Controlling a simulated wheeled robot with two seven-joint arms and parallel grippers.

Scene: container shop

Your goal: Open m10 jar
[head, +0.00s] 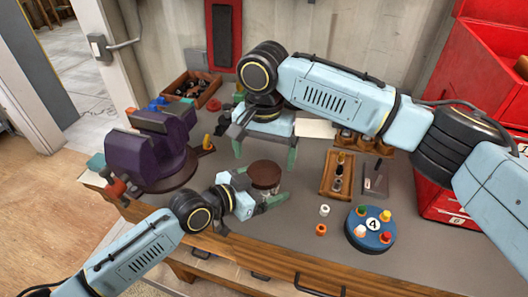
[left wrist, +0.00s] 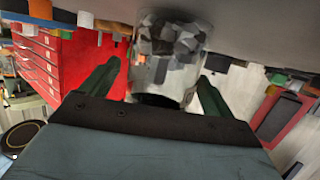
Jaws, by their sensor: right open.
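A glass jar with a round brown lid (head: 265,174) stands at the front middle of the grey bench. My left gripper (head: 260,190) is low at the jar, with one green finger on each side of it. In the left wrist view the clear jar body (left wrist: 169,65) shows between the two fingers of my left gripper (left wrist: 164,77). A narrow gap shows at the left finger, and I cannot tell if the right finger touches. My right gripper (head: 265,149) is open and empty, pointing down behind the jar, its two green fingers wide apart. No label on the jar is readable.
A purple vise (head: 150,155) stands left of the jar. A red drawer cabinet (head: 443,203) is far right. A wooden bin (head: 192,88) stands at the back left.

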